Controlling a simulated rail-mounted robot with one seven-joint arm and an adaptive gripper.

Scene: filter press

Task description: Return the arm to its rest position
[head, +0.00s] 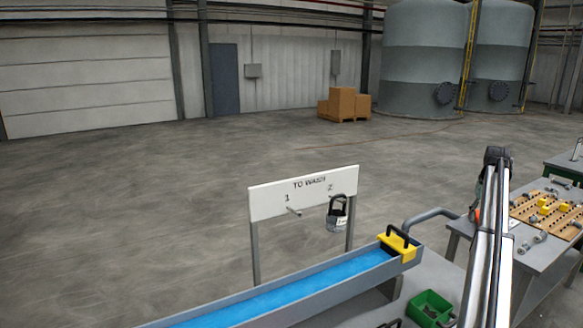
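My arm (492,235) rises from the bottom edge at the right, with white links and a black joint at the top. A dark section hangs down just left of that joint. No gripper fingers can be made out, and the arm hides part of what lies behind it.
A white "TO WASH" board (262,203) has a bare peg at 1 and a black-and-grey item (337,215) hanging at 2. A blue-lined trough (300,303) has a yellow block with a black handle (397,246) at its end. A green bin (430,309) and a table with a pegboard (548,211) flank my arm.

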